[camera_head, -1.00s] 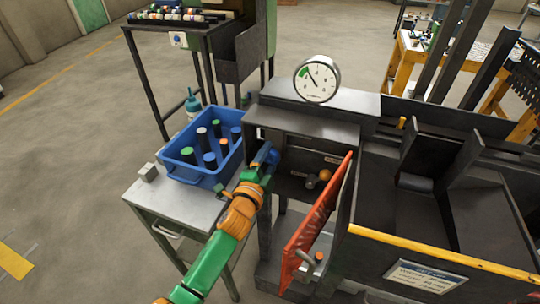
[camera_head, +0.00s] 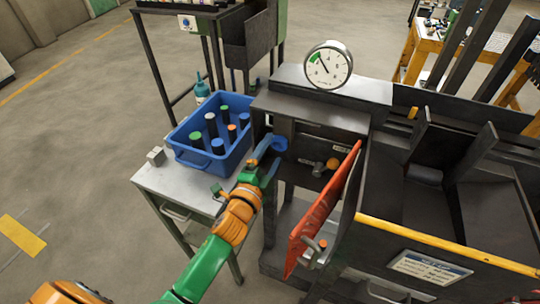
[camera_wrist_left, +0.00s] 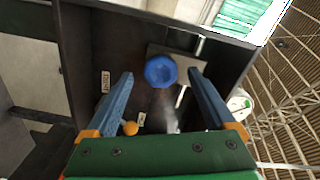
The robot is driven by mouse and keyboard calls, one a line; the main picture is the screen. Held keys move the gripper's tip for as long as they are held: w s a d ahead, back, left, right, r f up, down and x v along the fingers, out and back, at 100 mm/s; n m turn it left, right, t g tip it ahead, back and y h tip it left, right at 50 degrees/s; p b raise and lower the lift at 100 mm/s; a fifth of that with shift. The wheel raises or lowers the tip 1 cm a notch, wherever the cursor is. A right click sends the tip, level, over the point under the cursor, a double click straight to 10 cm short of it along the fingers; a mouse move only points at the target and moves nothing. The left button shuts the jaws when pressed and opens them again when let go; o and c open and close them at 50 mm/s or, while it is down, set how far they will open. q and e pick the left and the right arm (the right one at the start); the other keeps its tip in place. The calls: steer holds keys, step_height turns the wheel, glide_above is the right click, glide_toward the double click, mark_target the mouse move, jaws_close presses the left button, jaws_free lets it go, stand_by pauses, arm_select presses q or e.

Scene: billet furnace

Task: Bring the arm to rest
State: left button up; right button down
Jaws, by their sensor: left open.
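My left arm comes in from the bottom of the head view. Its left gripper (camera_head: 267,158) has two blue fingers spread apart at the left side of the furnace front. A round blue knob (camera_head: 279,144) sits just beyond the fingertips. In the left wrist view the blue knob (camera_wrist_left: 160,71) shows between the open fingers, with gaps on both sides, and nothing is gripped. My right gripper is not in view.
A blue bin (camera_head: 179,152) with several coloured-top cylinders stands on a metal table (camera_head: 165,182) left of the gripper. A red door panel (camera_head: 322,214) stands open to the right, near an orange ball knob (camera_head: 332,163). A round gauge (camera_head: 328,65) tops the furnace.

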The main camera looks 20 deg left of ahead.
arm_select(q)
steer(key=shift+s, duration=1.2)
steer(key=s+f+n+g, duration=0.2)
steer(key=s+f+g, duration=0.15)
steer(key=f, duration=0.65)
steer(key=s+f+n+g, duration=0.25)
steer(key=s+f, duration=0.25)
steer(key=f, duration=0.5)
steer(key=s+f+n+g, duration=0.2)
steer(key=s+f+g, duration=0.15)
steer(key=f, duration=0.65)
steer(key=s+a+f+n+g, duration=0.1)
steer(key=s+f, duration=0.5)
steer(key=s, duration=0.7)
steer(key=s+a+f+n+g, duration=0.1)
steer(key=s+f+n+g, duration=0.3)
steer(key=s, duration=0.9)
step_height(320, 180, down, 2)
steer(key=shift+s+a+f+n+g+y, duration=0.2)
steer(key=shift+a+n+g+y, duration=0.15)
steer(key=shift+g, duration=0.9)
